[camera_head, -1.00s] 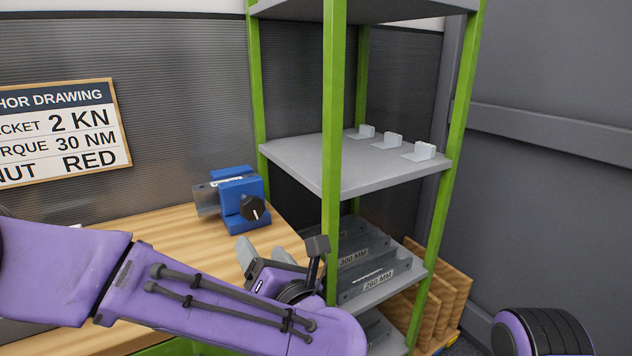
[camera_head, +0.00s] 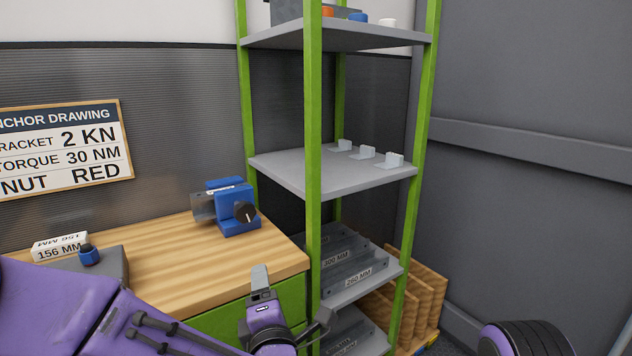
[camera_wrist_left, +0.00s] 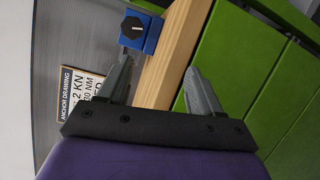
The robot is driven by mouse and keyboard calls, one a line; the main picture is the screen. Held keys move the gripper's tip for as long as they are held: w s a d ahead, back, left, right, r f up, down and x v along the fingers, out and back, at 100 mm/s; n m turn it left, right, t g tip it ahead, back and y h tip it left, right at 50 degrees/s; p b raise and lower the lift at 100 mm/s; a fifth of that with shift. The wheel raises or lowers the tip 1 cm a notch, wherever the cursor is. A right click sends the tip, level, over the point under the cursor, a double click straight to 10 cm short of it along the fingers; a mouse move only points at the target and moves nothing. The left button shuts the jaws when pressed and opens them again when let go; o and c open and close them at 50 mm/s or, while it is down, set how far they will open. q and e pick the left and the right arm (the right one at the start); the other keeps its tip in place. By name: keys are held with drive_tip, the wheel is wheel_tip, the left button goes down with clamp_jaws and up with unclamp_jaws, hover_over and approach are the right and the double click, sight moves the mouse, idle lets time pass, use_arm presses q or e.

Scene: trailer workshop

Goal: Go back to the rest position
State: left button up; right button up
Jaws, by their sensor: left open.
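My left gripper (camera_head: 261,280) is at the bottom middle of the head view, in front of the workbench's right end and beside the green shelf post. In the left wrist view the two grey fingers of my left gripper (camera_wrist_left: 160,85) stand apart with nothing between them; the bench edge and the green bench front show beyond. My purple left arm comes in from the lower left. A purple and black part of my own body shows at the lower right; my right gripper is not in view.

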use_arm(q)
drive_tip(key=s+a+f+m+g+h+p, duration=0.2)
drive_tip(key=s+a+f+m+g, duration=0.3)
drive_tip(key=f, duration=0.6)
drive_tip(key=s+a+f+m+g+h+p, duration=0.1)
drive_tip(key=s+a+f+m+g+p, duration=0.15)
drive_tip(key=f+m, duration=0.7)
drive_tip(key=s+a+f+m+g+y+p, duration=0.1)
drive_tip(key=s+a+f, duration=0.4)
drive_tip(key=s, duration=0.7)
drive_tip(key=s+a+f+g+y+p, duration=0.1)
drive_tip(key=s+a+f+g+p, duration=0.3)
drive_tip(key=s+a, duration=0.4)
drive_tip(key=s+f+g, duration=0.1)
drive_tip(key=s, duration=0.3)
drive_tip(key=shift+a+m, duration=0.3)
drive_tip(key=shift+m, duration=0.05)
drive_tip(key=shift+w+f+g, duration=0.1)
drive_tip(key=shift+g, duration=0.15)
